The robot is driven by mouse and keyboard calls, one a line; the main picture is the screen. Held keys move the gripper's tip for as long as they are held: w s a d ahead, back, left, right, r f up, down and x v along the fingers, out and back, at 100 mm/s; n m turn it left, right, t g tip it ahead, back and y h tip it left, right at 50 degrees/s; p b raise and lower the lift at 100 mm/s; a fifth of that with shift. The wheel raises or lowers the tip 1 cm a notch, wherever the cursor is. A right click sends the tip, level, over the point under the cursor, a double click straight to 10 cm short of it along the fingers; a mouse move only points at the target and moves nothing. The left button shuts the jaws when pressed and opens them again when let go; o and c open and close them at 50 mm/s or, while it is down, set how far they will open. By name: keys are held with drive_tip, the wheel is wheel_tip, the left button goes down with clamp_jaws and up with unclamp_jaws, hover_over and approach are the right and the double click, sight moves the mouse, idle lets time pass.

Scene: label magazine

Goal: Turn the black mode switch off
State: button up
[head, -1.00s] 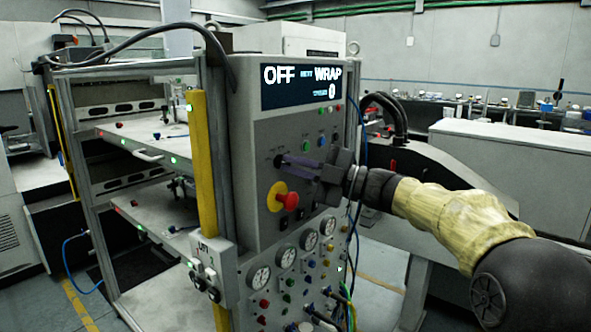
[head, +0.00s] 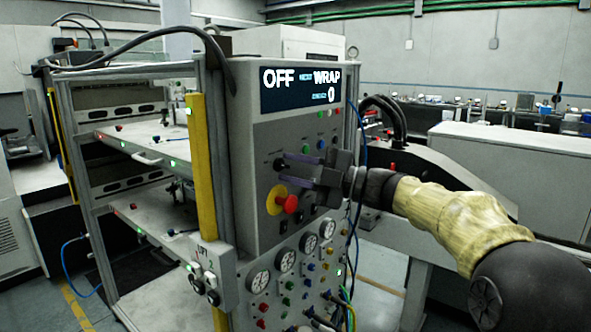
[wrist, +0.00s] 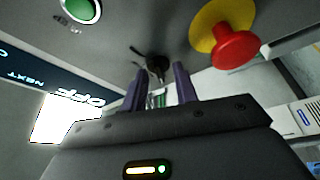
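The black mode switch (head: 280,163) is a small dark knob on the grey panel (head: 262,225), left of centre. In the wrist view the switch (wrist: 157,66) shows just beyond the gap between the fingertips. My gripper (head: 287,168) points at the panel with its two purple fingers apart, one above the other in the head view. In the wrist view my gripper (wrist: 159,84) is open with nothing clearly held. I cannot tell whether a fingertip touches the switch. The display (head: 301,84) above reads OFF and, at right, WRAP.
A red mushroom button (head: 290,204) on a yellow disc sits just below the fingers; it also shows in the wrist view (wrist: 236,48). A green button (wrist: 80,10) is at upper left there. Gauges (head: 285,260) and cables lie lower on the panel.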

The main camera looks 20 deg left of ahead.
drive_tip(key=shift+d, duration=0.1)
drive_tip(key=d+f, duration=0.2)
drive_tip(key=d, duration=1.5)
drive_tip(key=shift+s+f+b, duration=0.2)
drive_tip(key=shift+s+b, duration=0.05)
drive_tip(key=shift+b, duration=0.2)
